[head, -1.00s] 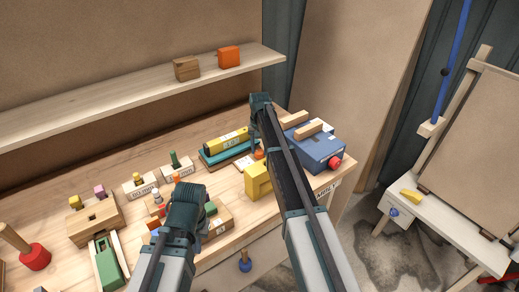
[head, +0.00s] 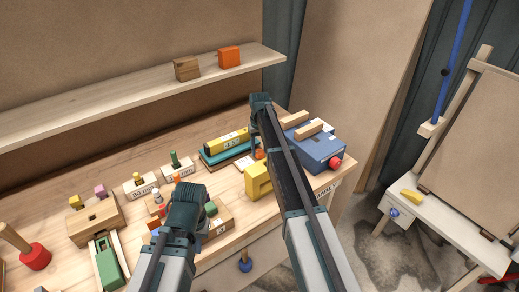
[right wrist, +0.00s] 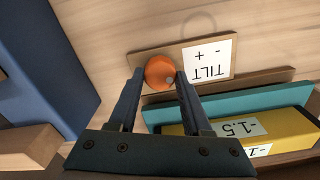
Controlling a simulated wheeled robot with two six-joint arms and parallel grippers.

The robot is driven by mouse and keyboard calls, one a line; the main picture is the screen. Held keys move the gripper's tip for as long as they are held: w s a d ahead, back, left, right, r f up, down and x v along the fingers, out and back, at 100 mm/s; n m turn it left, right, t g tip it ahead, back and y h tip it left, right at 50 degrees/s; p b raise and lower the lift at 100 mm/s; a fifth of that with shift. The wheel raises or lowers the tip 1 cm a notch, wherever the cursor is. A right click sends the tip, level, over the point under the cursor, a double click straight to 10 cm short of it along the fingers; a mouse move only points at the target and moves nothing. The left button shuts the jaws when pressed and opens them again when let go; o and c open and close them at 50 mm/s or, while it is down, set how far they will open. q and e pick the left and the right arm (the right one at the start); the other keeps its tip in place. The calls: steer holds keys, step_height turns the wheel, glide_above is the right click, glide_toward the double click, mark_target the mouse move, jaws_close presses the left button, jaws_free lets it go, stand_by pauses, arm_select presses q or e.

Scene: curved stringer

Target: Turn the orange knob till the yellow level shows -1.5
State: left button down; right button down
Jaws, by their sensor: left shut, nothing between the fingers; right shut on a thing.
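The orange knob (right wrist: 160,73) sits on a brown plate beside a white card (right wrist: 209,60) reading TILT with minus and plus signs. My right gripper (right wrist: 161,84) is shut on the knob, one finger on each side. In the head view, a bit of the knob (head: 259,154) shows beside the right gripper (head: 256,143). The yellow level (head: 226,141) lies over a teal base (head: 222,156). In the right wrist view, the level (right wrist: 281,125) bears an upside-down label reading -1.5 and another label, partly cut off. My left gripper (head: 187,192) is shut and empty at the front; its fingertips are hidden.
A blue box (head: 318,150) with wooden bars and a red knob stands right of the right arm. A yellow block (head: 257,181) is at the bench's front. Several wooden blocks with pegs crowd the left. A shelf (head: 130,97) runs along the back wall.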

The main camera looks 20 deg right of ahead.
mark_target(259, 151)
steer(key=shift+c, duration=1.7)
jaws_free()
arm_select(q)
step_height(259, 151, up, 14)
steer(key=p, duration=1.4)
arm_select(e)
step_height(259, 151, up, 14)
arm_select(q)
steer(key=shift+f, duration=0.15)
arm_select(e)
steer(key=shift+f, duration=0.1)
